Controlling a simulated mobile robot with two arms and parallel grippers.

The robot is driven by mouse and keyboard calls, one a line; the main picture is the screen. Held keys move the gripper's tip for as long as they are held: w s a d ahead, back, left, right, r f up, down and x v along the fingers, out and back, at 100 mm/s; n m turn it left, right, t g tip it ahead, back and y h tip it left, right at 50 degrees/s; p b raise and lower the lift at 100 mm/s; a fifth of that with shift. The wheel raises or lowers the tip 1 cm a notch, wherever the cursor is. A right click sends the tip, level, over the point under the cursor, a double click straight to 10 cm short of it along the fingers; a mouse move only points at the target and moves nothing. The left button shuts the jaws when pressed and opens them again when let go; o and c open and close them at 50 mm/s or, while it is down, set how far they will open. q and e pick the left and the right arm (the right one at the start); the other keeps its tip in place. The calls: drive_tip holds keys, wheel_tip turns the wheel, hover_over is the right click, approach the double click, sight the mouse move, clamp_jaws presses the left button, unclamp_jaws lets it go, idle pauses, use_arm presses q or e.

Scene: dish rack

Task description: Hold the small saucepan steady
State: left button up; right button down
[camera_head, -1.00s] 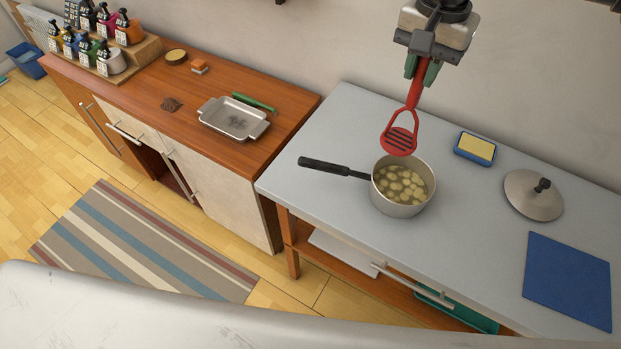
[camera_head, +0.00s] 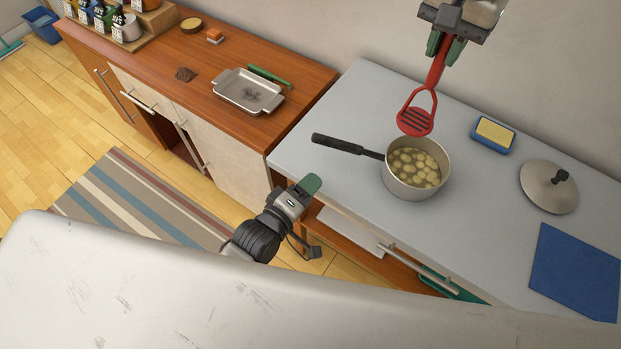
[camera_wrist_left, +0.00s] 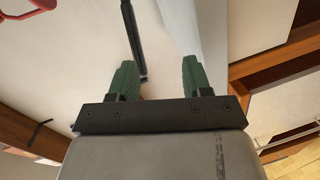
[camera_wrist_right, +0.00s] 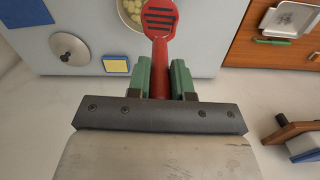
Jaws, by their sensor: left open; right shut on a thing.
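The small saucepan (camera_head: 415,186) is grey with a long black handle (camera_head: 347,146) pointing left, and it stands upright on the grey counter with pale chunks in liquid inside. My left gripper (camera_head: 309,186) is at the counter's front edge, below and apart from the handle. In the left wrist view its green fingers (camera_wrist_left: 158,80) are open and empty, with the black handle (camera_wrist_left: 134,40) beyond them. My right gripper (camera_head: 444,46) is shut on the red masher (camera_head: 416,120) and holds it above and behind the saucepan. The masher also shows in the right wrist view (camera_wrist_right: 158,22).
A blue tray with a yellow sponge (camera_head: 494,133), a lid (camera_head: 549,187) and a blue mat (camera_head: 576,272) lie right of the saucepan. A wooden cabinet with a metal baking dish (camera_head: 248,91) stands left. The counter around the handle is clear.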

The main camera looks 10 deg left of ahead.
sight(341, 150)
use_arm(q)
drive_tip(key=shift+n+t, duration=0.3)
drive_tip(key=shift+n, duration=0.1)
drive_tip(key=w+d, duration=0.2)
drive_tip(key=w, duration=0.1)
drive_tip(key=w+d+r, duration=0.1)
drive_tip(key=w+d, duration=0.1)
drive_tip(key=w, duration=0.2)
drive_tip(key=w+d+r, duration=0.1)
drive_tip(key=w+d, duration=0.1)
drive_tip(key=w, duration=0.1)
drive_tip(key=shift+w+r, duration=0.25)
drive_tip(key=shift+w, duration=0.15)
clamp_jaws()
drive_tip(key=shift+h, duration=0.3)
idle(0.3)
